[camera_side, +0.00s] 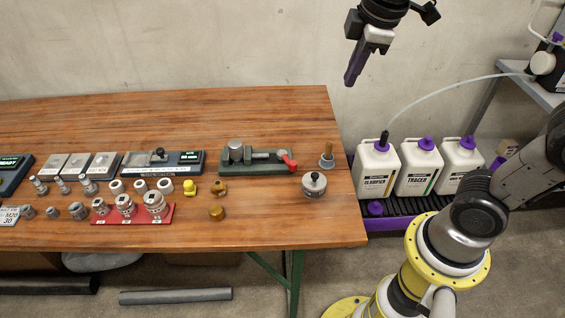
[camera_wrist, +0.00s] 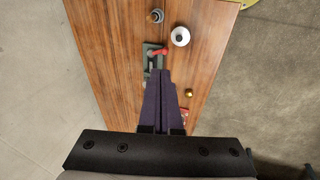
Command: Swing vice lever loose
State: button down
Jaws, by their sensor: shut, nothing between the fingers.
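The vice (camera_side: 262,161) is a dark green block fixture near the right end of the wooden table in the side view. Its red lever (camera_side: 288,160) is at the vice's right end and angles down toward the front. My gripper (camera_side: 349,82) hangs high above and to the right of the vice, past the table's right edge, shut and empty. In the wrist view the shut purple fingers (camera_wrist: 163,75) overlap the vice (camera_wrist: 149,47) from that angle and hide part of it. The red lever (camera_wrist: 158,52) shows just beyond the fingertips. The gripper touches nothing.
A round lidded metal pot (camera_side: 314,186) and a wooden-handled tool (camera_side: 326,156) stand right of the vice. Brass fittings (camera_side: 217,212) and a red rack of fittings (camera_side: 128,217) lie in front and left. White jugs (camera_side: 378,170) stand beyond the table's right edge.

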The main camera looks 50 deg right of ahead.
aim_at(287, 159)
jog(key=w+a+f+n+g+h, duration=0.1)
jog(key=w+a+f+n, duration=0.25)
jog(key=w, duration=0.25)
jog(key=w+a+f+n+g+h, duration=0.1)
jog(key=w+a+f+n+g, duration=0.15)
jog(key=w+f, duration=0.35)
jog(key=w+a+f, duration=0.2)
jog(key=a+f, duration=0.4)
jog(key=f, duration=0.3)
jog(key=shift+w+f+n+g+h, duration=0.25)
jog(key=shift+f+n+g+h, duration=0.1)
jog(key=shift+n+h, duration=0.05)
jog(key=x, duration=0.9)
jog(key=shift+s+d+f, duration=0.15)
jog(key=shift+f, duration=0.15)
jog(key=d, duration=0.3)
jog(key=shift+s+f, duration=0.25)
jog(key=shift+s+d, duration=0.1)
jog(key=shift+d, duration=0.4)
